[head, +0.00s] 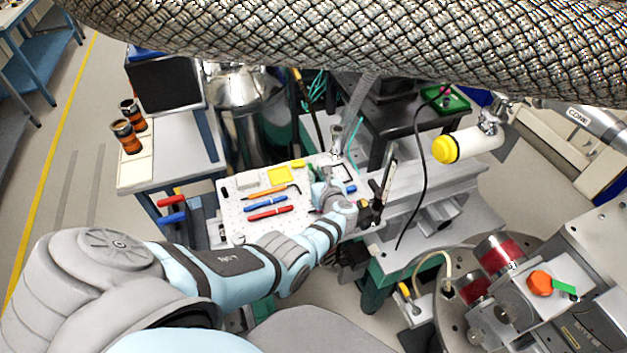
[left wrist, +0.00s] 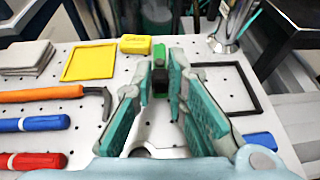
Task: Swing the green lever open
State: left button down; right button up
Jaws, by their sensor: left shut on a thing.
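A short green lever (head: 563,288) sits beside an orange knob (head: 539,283) on metal equipment at the lower right of the head view. My left gripper (head: 324,184) is far to its left, over a white perforated board (head: 234,210). In the left wrist view my left gripper (left wrist: 161,92) has its teal-padded fingers closed in on a small dark piece with a green top (left wrist: 160,56) at the fingertips. Most of that piece is hidden by the fingers. My right gripper does not show.
The board holds a yellow tray (left wrist: 90,62), a yellow block (left wrist: 136,44), an orange-handled hook tool (left wrist: 40,95) and red and blue screwdrivers. A thick braided hose (head: 350,40) crosses the top. A white cylinder with yellow cap (head: 446,149) and a black cable lie between board and lever.

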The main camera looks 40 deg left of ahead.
pick_arm(q)
jog(key=shift+w+d+n+g+y+b, duration=0.2)
jog(key=shift+n+g+y+b, duration=0.1)
jog(key=shift+n+g+b, duration=0.3)
jog(key=c, duration=1.6)
grip_release()
jog(key=shift+a, duration=0.1)
notch_tip(320, 180, up, 10)
